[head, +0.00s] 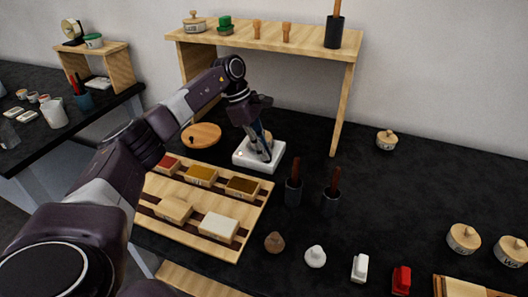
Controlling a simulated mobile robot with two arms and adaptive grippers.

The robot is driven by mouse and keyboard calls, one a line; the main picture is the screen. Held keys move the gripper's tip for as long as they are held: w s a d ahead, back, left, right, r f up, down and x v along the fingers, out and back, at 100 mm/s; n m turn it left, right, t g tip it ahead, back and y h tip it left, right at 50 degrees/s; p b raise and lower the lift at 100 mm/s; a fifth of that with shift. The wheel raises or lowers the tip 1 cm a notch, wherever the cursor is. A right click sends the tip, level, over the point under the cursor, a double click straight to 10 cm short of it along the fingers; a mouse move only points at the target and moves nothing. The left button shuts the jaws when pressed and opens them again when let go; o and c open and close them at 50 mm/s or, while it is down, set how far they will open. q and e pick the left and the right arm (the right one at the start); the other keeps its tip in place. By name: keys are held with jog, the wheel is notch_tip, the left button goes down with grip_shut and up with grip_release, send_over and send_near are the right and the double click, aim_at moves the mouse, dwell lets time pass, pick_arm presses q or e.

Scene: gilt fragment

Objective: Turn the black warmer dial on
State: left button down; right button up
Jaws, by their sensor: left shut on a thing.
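The warmer (244,157) is a low white box on the black table, behind the wooden tray. A small red spot shows on its left part. My left gripper (266,150) comes down from above onto the top of the warmer, its fingers closed together there. It is shut on the black dial, which is mostly hidden by the fingers, so its turn position cannot be read. My right gripper is not in view.
A wooden tray (190,228) with several coloured blocks lies in front of the warmer. A round wooden disc (203,134) is left of it. Two dark cups with brushes (293,192) stand to the right. A wooden shelf (290,40) rises behind.

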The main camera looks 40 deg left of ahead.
pick_arm(q)
jog(key=shift+r, duration=0.1)
dwell(0.5)
jog(key=c, duration=2.1)
grip_release()
jog(key=v, duration=1.2)
jog(key=shift+w, duration=0.1)
